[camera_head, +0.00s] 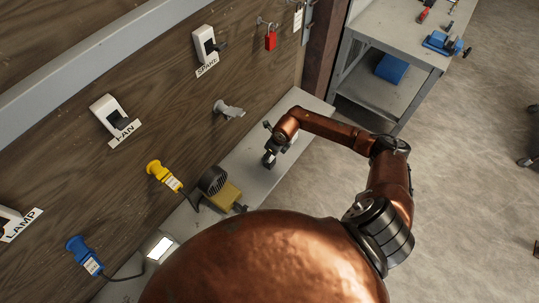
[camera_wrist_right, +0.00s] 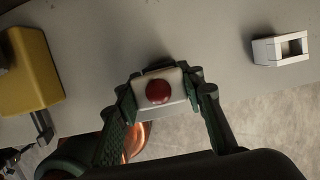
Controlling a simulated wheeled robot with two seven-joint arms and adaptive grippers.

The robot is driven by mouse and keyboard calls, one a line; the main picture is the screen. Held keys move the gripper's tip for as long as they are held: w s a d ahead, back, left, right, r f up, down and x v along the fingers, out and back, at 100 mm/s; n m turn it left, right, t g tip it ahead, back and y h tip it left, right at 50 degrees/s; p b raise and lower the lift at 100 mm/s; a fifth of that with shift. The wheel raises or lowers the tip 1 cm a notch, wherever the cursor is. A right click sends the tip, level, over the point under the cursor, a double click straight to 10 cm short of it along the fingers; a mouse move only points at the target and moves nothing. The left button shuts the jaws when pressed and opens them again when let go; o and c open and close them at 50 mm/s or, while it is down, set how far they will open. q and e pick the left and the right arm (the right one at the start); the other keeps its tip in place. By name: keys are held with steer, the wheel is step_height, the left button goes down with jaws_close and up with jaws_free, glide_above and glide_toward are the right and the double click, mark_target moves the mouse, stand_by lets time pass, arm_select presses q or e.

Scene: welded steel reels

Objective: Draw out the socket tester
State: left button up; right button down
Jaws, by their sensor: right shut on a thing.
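My right gripper (camera_head: 269,158) is low over the grey bench (camera_head: 258,180), beside the wooden wall. In the right wrist view, this gripper (camera_wrist_right: 162,100) is shut on a small pale block with a round red dome, which looks like the socket tester (camera_wrist_right: 158,91). The fingers clasp it from both sides; its far side is hidden. On the wall, the SPARE socket (camera_head: 205,43) has a dark part sticking out. The FAN socket (camera_head: 106,112) and the LAMP socket (camera_head: 9,221) are further left. My left gripper is not in view.
A yellow-based fan (camera_head: 226,194) and a lit lamp (camera_head: 160,247) stand on the bench. Yellow (camera_head: 163,175) and blue (camera_head: 84,254) tagged plugs hang on the wall. A white hollow block (camera_wrist_right: 281,49) lies right of my gripper. A red padlock (camera_head: 270,40) hangs above.

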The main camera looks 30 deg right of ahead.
steer(key=shift+r+p, duration=0.4)
steer(key=shift+r, duration=0.35)
stand_by(0.4)
steer(key=shift+r+p, duration=2.3)
steer(key=shift+r, duration=1.65)
